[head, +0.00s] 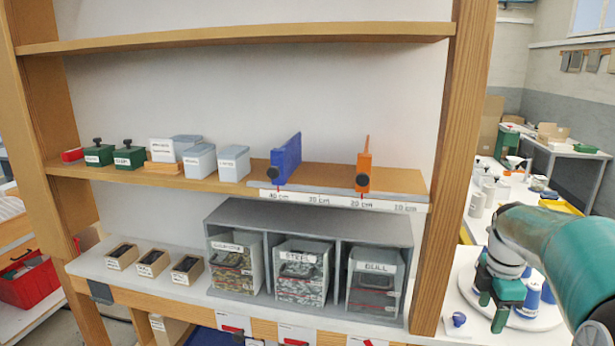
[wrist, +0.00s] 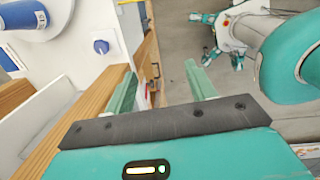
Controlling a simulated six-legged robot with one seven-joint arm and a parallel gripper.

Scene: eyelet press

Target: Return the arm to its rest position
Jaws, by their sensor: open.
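My gripper (head: 497,303) is at the right of the head view, at the end of my teal and white arm. It points down, to the right of the wooden shelf post and over the white side table. In the wrist view my gripper (wrist: 161,80) has its two green fingers spread apart, with nothing between them. The floor and part of a wooden edge show beyond the fingers. Its fingertips are partly hard to make out in the head view.
A wooden shelf unit (head: 443,180) fills the left and middle, with bins and boxes. A white round tray (head: 545,318) with blue items is close to my gripper. A blue knob (head: 459,319) also shows in the wrist view (wrist: 101,47). Open floor (wrist: 180,45) lies beyond the fingers.

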